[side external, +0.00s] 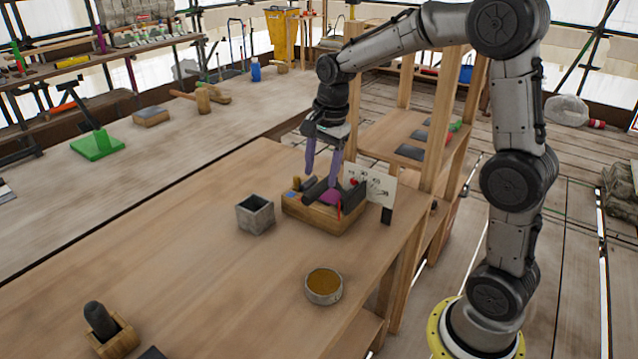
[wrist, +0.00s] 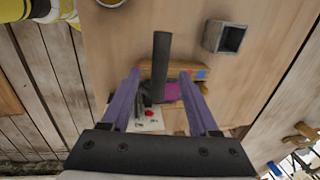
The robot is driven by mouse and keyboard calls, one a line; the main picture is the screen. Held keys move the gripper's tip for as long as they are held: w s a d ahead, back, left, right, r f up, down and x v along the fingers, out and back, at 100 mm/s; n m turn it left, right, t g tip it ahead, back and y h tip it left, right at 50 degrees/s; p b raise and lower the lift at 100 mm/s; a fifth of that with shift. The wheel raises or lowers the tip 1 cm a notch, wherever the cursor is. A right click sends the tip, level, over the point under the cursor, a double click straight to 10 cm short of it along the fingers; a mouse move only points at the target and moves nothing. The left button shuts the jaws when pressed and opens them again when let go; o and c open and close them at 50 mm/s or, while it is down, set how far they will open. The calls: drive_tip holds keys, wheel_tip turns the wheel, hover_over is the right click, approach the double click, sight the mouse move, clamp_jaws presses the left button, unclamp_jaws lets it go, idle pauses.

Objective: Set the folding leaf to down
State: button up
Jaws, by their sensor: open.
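A wooden block (side external: 312,213) on the table carries several small parts. They include a dark grey bar (wrist: 161,55), a magenta piece (side external: 330,198) and small red and blue bits. I cannot tell for certain which part is the folding leaf; the dark grey bar is the most prominent. My gripper (side external: 321,181) is over the block, pointing down, with its purple fingers apart. In the wrist view the dark bar lies between the fingers (wrist: 160,76), with a visible gap on both sides. The fingers and bar partly hide the block.
A white marked card (side external: 369,186) stands right behind the block. A grey square cup (side external: 255,214) is left of it, and a round bowl (side external: 323,286) is in front. A wooden holder with a dark rounded piece (side external: 100,322) is at front left. The table middle is clear.

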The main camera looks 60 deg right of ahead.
sight(319, 186)
drive_tip(key=shift+w+f, duration=0.15)
drive_tip(key=shift+f, duration=0.85)
drive_tip(key=shift+w+f, duration=0.15)
drive_tip(key=shift+f, duration=0.85)
drive_tip(key=shift+c, duration=0.2)
clamp_jaws()
